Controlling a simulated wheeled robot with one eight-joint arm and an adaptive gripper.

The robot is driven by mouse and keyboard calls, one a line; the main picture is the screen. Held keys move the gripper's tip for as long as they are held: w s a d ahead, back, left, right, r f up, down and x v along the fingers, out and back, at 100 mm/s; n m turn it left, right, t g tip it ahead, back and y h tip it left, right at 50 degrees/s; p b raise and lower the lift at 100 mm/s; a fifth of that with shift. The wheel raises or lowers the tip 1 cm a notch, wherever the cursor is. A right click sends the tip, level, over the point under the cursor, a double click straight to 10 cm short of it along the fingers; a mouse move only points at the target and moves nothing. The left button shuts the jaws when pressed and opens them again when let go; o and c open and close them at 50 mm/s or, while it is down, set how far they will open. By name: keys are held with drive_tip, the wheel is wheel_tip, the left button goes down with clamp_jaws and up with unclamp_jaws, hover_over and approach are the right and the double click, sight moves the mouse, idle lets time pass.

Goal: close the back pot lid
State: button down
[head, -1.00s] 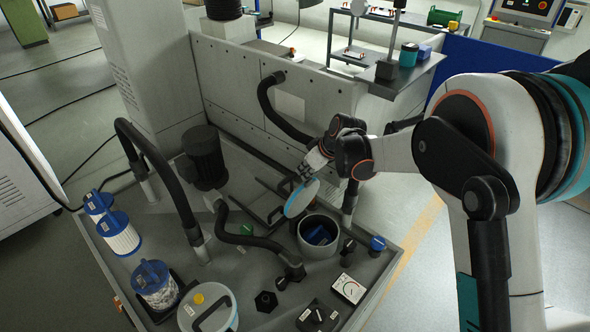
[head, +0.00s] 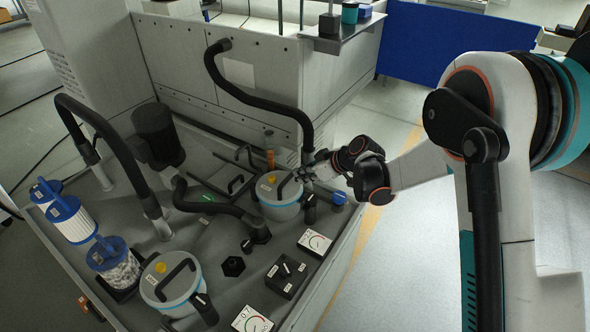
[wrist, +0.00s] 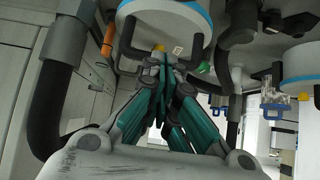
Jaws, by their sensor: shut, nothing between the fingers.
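The back pot (head: 280,208) stands on the grey bench top. Its pale lid with a blue rim (head: 268,192) and black bar handle lies flat on it and covers the opening, with no gap that I can make out. My gripper (head: 303,173) is shut and empty at the lid's right back edge; whether it touches the lid I cannot tell. In the wrist view the closed fingers (wrist: 163,62) point at the near edge of the back pot lid (wrist: 150,10), by a small yellow part. The front pot (head: 172,290), also lidded, stands nearer.
A black hose (head: 262,103) arches behind the back pot, and another (head: 205,207) runs on its left. A blue knob (head: 339,197) and a dial gauge (head: 315,242) are close by. Filter cartridges (head: 72,220) stand at the left. Open floor lies right of the bench.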

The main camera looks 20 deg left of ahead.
drive_tip(key=shift+s+d+f+b, duration=0.1)
drive_tip(key=shift+d+f+b, duration=0.2)
drive_tip(key=shift+f, duration=0.4)
drive_tip(key=shift+s+d+f+b, duration=0.1)
drive_tip(key=shift+d+f+b, duration=0.2)
drive_tip(key=shift+f, duration=0.35)
drive_tip(key=shift+s+d+f+b, duration=0.1)
drive_tip(key=shift+d+f+b, duration=0.2)
drive_tip(key=shift+f, duration=0.4)
